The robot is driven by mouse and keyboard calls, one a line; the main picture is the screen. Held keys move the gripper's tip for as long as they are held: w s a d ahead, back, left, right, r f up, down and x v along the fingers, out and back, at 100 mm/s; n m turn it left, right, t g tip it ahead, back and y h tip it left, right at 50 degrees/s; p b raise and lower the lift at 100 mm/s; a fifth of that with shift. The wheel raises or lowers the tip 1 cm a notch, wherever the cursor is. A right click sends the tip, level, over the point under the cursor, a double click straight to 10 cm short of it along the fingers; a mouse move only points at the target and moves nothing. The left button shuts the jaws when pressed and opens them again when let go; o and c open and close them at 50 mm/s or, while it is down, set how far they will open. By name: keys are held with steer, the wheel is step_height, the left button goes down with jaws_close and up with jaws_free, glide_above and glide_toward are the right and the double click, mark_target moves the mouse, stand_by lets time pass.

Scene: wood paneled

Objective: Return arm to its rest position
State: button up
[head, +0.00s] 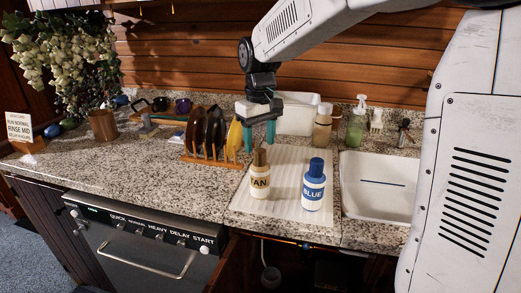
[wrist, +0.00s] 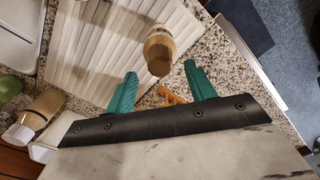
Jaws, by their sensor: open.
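My gripper (head: 259,136) hangs from my white arm above the back left corner of the drainboard, with its teal fingers pointing down. In the wrist view my gripper (wrist: 157,92) shows its two teal fingers spread apart with nothing between them. A tan-capped bottle labelled TAN (head: 260,182) stands upright on the ribbed white drainboard (head: 290,220), in front of and below the fingers. The tan bottle also shows in the wrist view (wrist: 159,52), beyond the fingertips. A blue-capped bottle labelled BLUE (head: 314,190) stands upright to its right.
A wooden rack (head: 212,161) with dark plates stands left of my gripper. A white bin (head: 296,118), an amber bottle (head: 322,130) and a green spray bottle (head: 356,128) stand behind. A white sink (head: 380,175) lies to the right. The counter's front left (head: 130,185) is clear.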

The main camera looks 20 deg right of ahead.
steer(key=shift+r, duration=1.9)
steer(key=s+d+f+m, duration=0.1)
steer(key=s+f, duration=0.1)
steer(key=s, duration=1.3)
steer(key=s+d+f+m+t, duration=0.1)
steer(key=s+d+m, duration=0.1)
steer(key=s, duration=1.3)
steer(key=shift+d+f, duration=0.15)
steer(key=shift+f, duration=0.2)
steer(key=o, duration=0.4)
steer(key=shift+s, duration=0.1)
steer(key=shift+o, duration=0.2)
steer(key=m+t+h, duration=0.2)
steer(key=m+t, duration=0.1)
steer(key=m, duration=0.1)
glide_above(260, 166)
steer(key=s, duration=0.2)
steer(key=shift+w+a+f, duration=0.1)
steer(key=shift+a+f, duration=0.05)
steer(key=shift+f, duration=0.3)
steer(key=shift+w+a+f, duration=0.1)
steer(key=shift+f, duration=0.35)
steer(key=shift+w+r+m, duration=0.15)
steer(key=shift+m, duration=0.25)
steer(key=shift+w+f, duration=0.2)
steer(key=shift+f, duration=0.1)
steer(key=shift+x, duration=3.55)
